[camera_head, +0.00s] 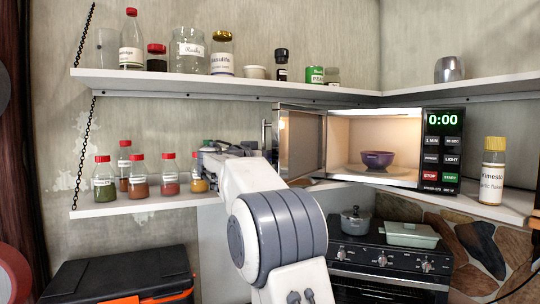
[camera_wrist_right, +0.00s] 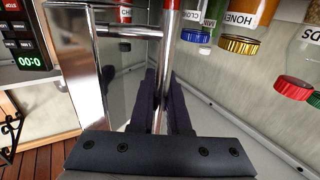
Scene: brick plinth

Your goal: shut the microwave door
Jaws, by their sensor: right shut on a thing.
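The microwave (camera_head: 424,112) sits on the lower corner shelf with its lit interior showing. Its door (camera_head: 303,143) stands open, swung out to the left. The door's metal bar handle (camera_head: 264,133) is at the door's free edge. A purple bowl (camera_head: 377,160) is inside on the turntable plate. My right gripper (camera_head: 238,149) is at the handle, partly hidden behind my own arm. In the right wrist view my right gripper (camera_wrist_right: 163,92) has its dark fingers closed on either side of the handle bar (camera_wrist_right: 166,55). My left gripper is not in view.
Red-capped jars (camera_head: 170,175) stand on the lower shelf left of my gripper. A yellow-capped jar (camera_head: 492,170) is right of the microwave. A black case (camera_head: 120,275) is at lower left.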

